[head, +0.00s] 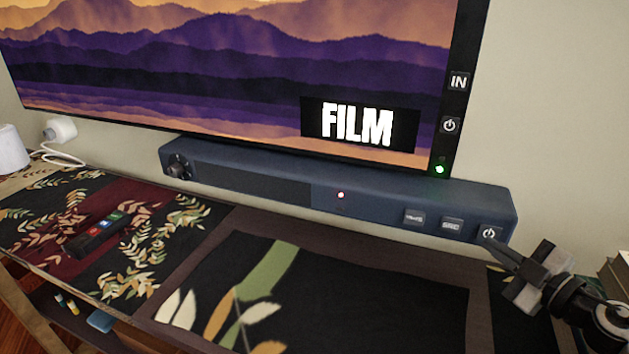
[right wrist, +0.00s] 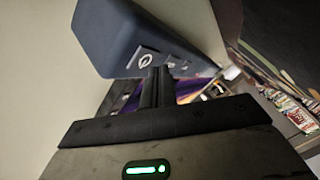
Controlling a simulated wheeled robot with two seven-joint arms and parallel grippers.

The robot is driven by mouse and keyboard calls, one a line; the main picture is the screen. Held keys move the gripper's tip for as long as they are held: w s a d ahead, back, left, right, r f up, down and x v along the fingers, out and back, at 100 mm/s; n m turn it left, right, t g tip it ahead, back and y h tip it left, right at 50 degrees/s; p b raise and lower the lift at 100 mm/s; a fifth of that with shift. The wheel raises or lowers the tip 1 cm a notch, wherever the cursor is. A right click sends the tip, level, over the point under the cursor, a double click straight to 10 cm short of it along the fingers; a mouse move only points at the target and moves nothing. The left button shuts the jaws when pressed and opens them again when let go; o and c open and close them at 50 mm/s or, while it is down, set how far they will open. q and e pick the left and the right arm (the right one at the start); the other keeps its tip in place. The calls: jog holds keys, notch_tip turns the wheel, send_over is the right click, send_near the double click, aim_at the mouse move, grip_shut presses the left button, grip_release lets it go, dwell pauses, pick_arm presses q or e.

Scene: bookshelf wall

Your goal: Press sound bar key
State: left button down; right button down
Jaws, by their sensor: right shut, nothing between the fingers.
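A long dark blue sound bar (head: 335,193) stands under the screen. It has a knob (head: 178,167) at its left end and a small red light (head: 341,195) on its front. Toward its right end are a key with unclear marking (head: 414,217), an SRC key (head: 451,225) and a power key (head: 489,233). My right gripper (head: 486,241) is shut and empty, its tips just below the power key; contact cannot be told. In the right wrist view the shut fingers (right wrist: 156,72) end beside the power key (right wrist: 145,60). My left gripper is not in view.
The TV (head: 230,75) shows a FILM label (head: 357,124); its right edge has IN and power keys and a green light (head: 439,169). A remote (head: 103,236) lies on the patterned cabinet top (head: 330,290). A white device (head: 60,130) stands at the left.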

jog(key=shift+w+d, duration=0.15)
jog(key=shift+w, duration=0.2)
jog(key=shift+w+d, duration=0.1)
jog(key=shift+w, duration=0.15)
dwell(0.4)
jog(key=shift+s+a+p, duration=0.3)
jog(key=shift+s+p, duration=0.35)
jog(key=shift+p, duration=0.05)
jog(key=s+a, duration=0.1)
jog(key=s+p, duration=0.1)
jog(key=s, duration=0.1)
jog(key=s+a+p, duration=0.1)
jog(key=s, duration=0.1)
jog(key=shift+s+a, duration=0.2)
jog(key=shift+a, duration=0.1)
